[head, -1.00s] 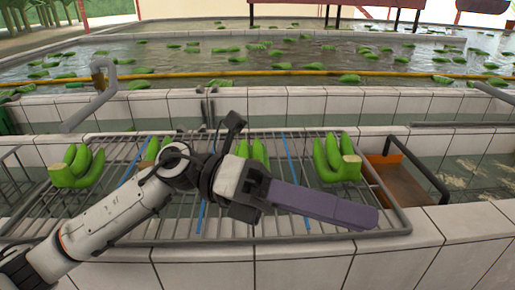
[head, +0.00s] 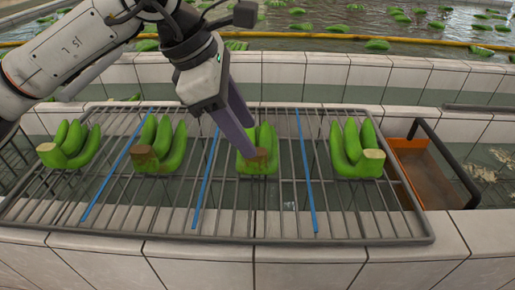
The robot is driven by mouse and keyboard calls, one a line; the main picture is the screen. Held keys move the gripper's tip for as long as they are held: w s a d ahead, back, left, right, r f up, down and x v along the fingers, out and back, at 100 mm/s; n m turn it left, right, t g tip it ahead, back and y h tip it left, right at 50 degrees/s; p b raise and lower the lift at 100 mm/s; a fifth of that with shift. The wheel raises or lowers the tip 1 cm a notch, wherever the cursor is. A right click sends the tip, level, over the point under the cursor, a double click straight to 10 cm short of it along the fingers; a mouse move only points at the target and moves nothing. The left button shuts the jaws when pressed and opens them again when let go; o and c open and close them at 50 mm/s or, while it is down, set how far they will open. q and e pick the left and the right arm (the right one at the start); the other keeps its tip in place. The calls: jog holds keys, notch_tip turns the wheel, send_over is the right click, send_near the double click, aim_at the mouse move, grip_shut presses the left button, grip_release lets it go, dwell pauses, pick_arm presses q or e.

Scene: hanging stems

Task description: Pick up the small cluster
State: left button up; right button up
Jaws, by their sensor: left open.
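Several green banana clusters stand in a row on a wire rack (head: 270,228). The third cluster from the left (head: 262,165) looks the narrowest, with a brown cut crown facing me; the fingers hide part of it. The others are the far-left cluster (head: 72,150), the second cluster (head: 165,150) and the right cluster (head: 358,155). My left gripper (head: 252,138) comes down from above, its purple-grey fingers open and pointing at the third cluster. The fingertips overlap that cluster in the picture; I cannot tell if they touch it. My right gripper is out of view.
Blue strips (head: 306,170) divide the rack into sections. An orange tray (head: 420,172) with a dark handle sits right of the rack. A tiled wall (head: 400,75) and a water basin with floating bananas lie behind. A tiled ledge (head: 200,258) runs in front.

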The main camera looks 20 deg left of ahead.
aim_at(264, 139)
pick_arm(q)
jog(key=shift+p+x, duration=0.55)
jog(key=shift+x, duration=2.15)
jog(key=shift+a, duration=0.1)
grip_shut()
jog(key=shift+r, duration=0.15)
